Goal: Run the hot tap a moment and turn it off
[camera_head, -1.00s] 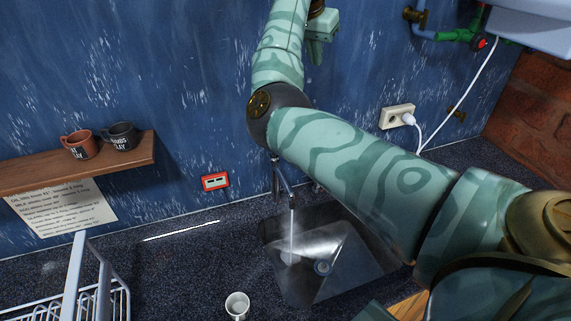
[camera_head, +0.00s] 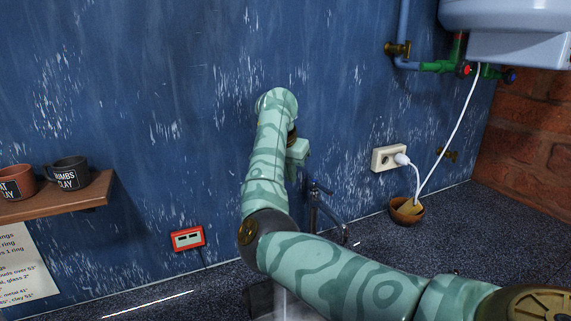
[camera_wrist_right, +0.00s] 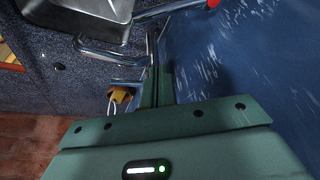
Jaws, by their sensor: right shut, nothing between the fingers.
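The chrome tap (camera_head: 316,208) stands by the back wall, partly hidden by my right arm. In the right wrist view its spout (camera_wrist_right: 110,54) reaches over the steel sink (camera_wrist_right: 85,14). There a chrome lever with a red tip (camera_wrist_right: 213,4) is at the top, and another chrome bar (camera_wrist_right: 125,82) lies lower. My right gripper (camera_head: 298,155) is just above and left of the tap in the head view. Its fingers (camera_wrist_right: 157,75) are shut and empty, close to the tap; contact is unclear. A pale streak at the sink (camera_head: 288,305) may be running water. My left gripper is out of view.
A shelf with mugs (camera_head: 68,174) is at left. A red-framed socket (camera_head: 187,238) is on the wall. A white socket with a plug (camera_head: 388,158) and a bowl with a sponge (camera_head: 407,211) are right of the tap. A heater (camera_head: 510,30) hangs top right.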

